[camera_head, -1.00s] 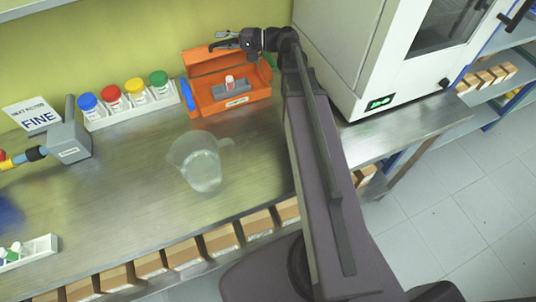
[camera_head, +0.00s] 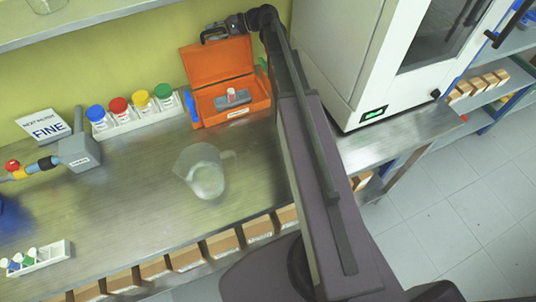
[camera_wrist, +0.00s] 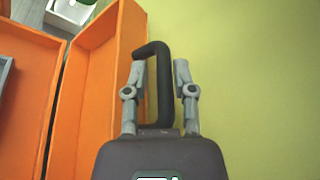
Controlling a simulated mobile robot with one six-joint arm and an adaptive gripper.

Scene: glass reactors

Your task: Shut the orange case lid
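The orange case (camera_head: 262,105) stands on the bench at the back wall. Its orange lid (camera_head: 215,62) stands raised at the rear, near the wall, with the inside showing. The lid also shows in the wrist view (camera_wrist: 98,85), with a black handle (camera_wrist: 163,85) sticking out from its edge. My gripper (camera_wrist: 160,85) is open at the lid's top edge, one finger on each side of the handle's bar. A gap shows between the right finger and the bar. In the head view my gripper (camera_head: 214,33) is small and dark against the wall. Contact with the handle is unclear.
A grey insert with a small white-capped vial (camera_head: 231,92) sits in the case. A blue item (camera_head: 190,105) stands at its left side. A rack with several coloured-cap bottles (camera_head: 130,118) is to the left. A glass jug (camera_head: 203,175) stands in front. A white cabinet (camera_head: 355,60) is at right.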

